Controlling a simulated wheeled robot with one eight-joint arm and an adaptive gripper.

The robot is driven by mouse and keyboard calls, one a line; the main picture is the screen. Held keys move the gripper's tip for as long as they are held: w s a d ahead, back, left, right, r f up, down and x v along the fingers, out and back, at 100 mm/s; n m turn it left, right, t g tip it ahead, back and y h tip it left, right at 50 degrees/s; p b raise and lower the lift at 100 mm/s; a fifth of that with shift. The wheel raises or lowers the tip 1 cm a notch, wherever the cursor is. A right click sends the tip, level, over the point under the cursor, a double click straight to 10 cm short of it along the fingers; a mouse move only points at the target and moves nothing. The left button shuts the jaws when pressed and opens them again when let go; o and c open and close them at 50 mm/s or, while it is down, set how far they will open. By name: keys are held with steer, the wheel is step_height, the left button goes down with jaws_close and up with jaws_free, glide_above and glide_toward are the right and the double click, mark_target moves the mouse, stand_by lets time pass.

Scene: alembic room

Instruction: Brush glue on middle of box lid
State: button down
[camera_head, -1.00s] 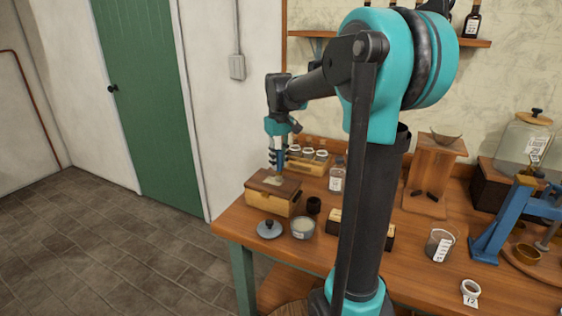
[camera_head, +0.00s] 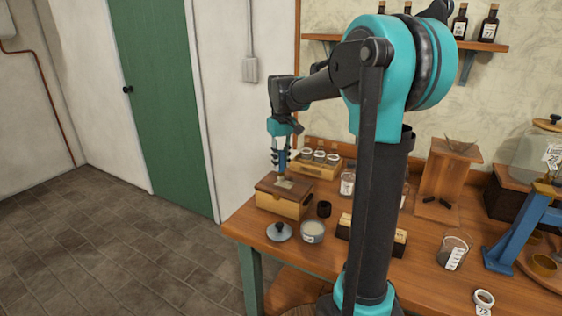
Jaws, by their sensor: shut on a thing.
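The wooden box (camera_head: 281,205) stands at the left end of the workbench, with a darker brown lid (camera_head: 302,188) on top. A pale patch (camera_head: 285,184) lies near the middle of the lid. My gripper (camera_head: 281,157) is above the lid, pointing down, and is shut on a slim upright brush. The brush is small in view and mostly hidden by the fingers; its lower end is at or just above the pale patch, and I cannot tell if it touches. An open round pot (camera_head: 312,232) with pale contents stands in front of the box.
A grey knobbed lid (camera_head: 279,232) lies near the bench's left edge. A small dark cup (camera_head: 323,209) stands right of the box, and a rack of jars (camera_head: 318,162) behind it. A glass beaker (camera_head: 452,253) and blue press (camera_head: 525,235) stand at right.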

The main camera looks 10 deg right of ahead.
steer(key=shift+s+d, duration=0.65)
steer(key=shift+d, duration=0.2)
steer(key=shift+s+d, duration=0.6)
steer(key=shift+d, duration=0.25)
steer(key=shift+s+a+f, duration=0.1)
steer(key=shift+s+a, duration=0.35)
steer(key=shift+s, duration=0.2)
steer(key=shift+w+a, duration=0.7)
steer(key=shift+a, duration=0.3)
steer(key=shift+w+a, duration=0.7)
steer(key=shift+a, duration=0.25)
steer(key=shift+w+d, duration=0.5)
steer(key=shift+w, duration=0.2)
steer(key=shift+r, duration=3.1)
